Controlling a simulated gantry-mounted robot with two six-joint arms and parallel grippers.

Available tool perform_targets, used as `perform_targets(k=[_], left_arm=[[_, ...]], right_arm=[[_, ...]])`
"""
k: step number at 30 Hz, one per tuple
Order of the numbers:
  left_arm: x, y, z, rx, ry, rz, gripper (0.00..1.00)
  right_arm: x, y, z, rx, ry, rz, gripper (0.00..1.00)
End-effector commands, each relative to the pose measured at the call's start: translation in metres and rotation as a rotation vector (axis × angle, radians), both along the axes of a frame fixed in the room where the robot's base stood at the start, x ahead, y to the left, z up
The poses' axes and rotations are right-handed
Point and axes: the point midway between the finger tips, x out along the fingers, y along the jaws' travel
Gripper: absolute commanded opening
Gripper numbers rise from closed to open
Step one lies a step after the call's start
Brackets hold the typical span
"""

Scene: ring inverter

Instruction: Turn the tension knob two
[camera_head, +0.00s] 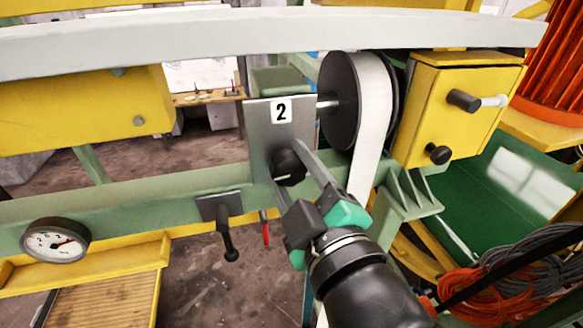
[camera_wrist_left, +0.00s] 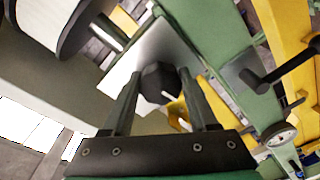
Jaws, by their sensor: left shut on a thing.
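The tension knob two (camera_head: 288,165) is a black faceted knob on a grey metal plate (camera_head: 260,130) with a label "2" (camera_head: 281,111). My left gripper (camera_head: 286,171) comes in from the lower right in the head view, with its two grey fingers on either side of the knob, shut on it. In the left wrist view, the knob (camera_wrist_left: 160,83) sits between the tips of the left gripper (camera_wrist_left: 160,78), against the plate (camera_wrist_left: 172,48). The fingers partly cover the knob's sides. My right gripper is not in view.
A reel with white tape (camera_head: 350,105) stands right behind the plate. A yellow box (camera_head: 455,110) with black knobs is further right. A black-handled lever (camera_head: 226,230) and a dial gauge (camera_head: 55,240) are on the green beam. Orange and grey cables (camera_head: 520,265) lie lower right.

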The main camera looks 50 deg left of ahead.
Motion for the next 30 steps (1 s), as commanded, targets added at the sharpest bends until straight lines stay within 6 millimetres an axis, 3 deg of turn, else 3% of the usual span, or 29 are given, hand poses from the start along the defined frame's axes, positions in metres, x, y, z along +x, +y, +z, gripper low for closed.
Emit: perform_targets(k=[30], left_arm=[[-0.0022, 0.0011, -0.003, 0.372, 0.828, 0.001, 0.03]], right_arm=[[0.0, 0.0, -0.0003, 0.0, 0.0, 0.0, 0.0]])
